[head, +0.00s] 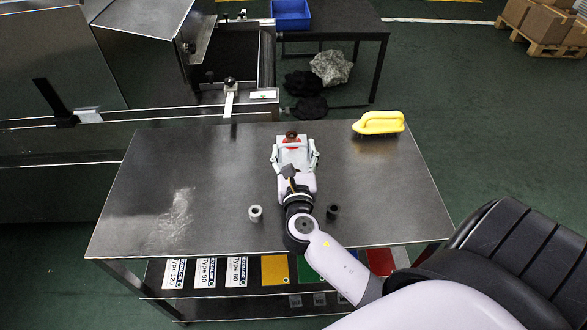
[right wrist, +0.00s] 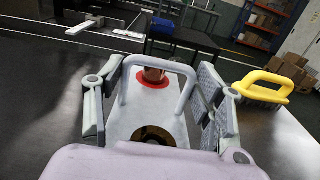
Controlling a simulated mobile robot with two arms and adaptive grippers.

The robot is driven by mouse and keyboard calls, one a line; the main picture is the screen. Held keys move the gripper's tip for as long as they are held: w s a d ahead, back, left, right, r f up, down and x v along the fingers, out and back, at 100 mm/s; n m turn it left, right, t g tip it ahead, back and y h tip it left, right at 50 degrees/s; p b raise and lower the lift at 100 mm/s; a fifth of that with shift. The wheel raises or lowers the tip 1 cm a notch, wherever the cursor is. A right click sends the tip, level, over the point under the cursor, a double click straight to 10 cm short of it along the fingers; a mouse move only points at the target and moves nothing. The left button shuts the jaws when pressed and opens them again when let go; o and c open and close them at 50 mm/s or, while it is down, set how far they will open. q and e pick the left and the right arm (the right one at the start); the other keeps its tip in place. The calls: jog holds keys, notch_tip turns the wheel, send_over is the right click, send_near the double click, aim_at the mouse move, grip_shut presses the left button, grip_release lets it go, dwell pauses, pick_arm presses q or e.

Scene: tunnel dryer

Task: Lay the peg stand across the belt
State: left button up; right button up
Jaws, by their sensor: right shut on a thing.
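The peg stand (head: 293,157) is a pale plate with a red ring and a brown peg at its far end. In the right wrist view the stand (right wrist: 150,112) lies between my fingers, with a dark brassy round piece at its near end and a pale arched bar over it. My right gripper (head: 295,160) is shut on the stand, a finger along each side, above the middle of the steel table. I cannot tell whether the stand touches the table. The dark belt (head: 238,55) of the dryer is at the back left, beyond the table. My left gripper is not in view.
The steel table (head: 140,205) holds a yellow-handled brush (head: 380,122) at the back right. A light hollow cylinder (head: 255,213) and a dark one (head: 333,211) stand near its front edge. A clamp and rail (head: 229,100) edge the dryer. The table's left side is clear.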

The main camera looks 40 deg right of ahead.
jog(key=shift+f+b, duration=0.7)
jog(key=shift+f, duration=1.6)
jog(key=o, duration=1.5)
jog(key=shift+f, duration=0.15)
jog(key=shift+o, duration=0.2)
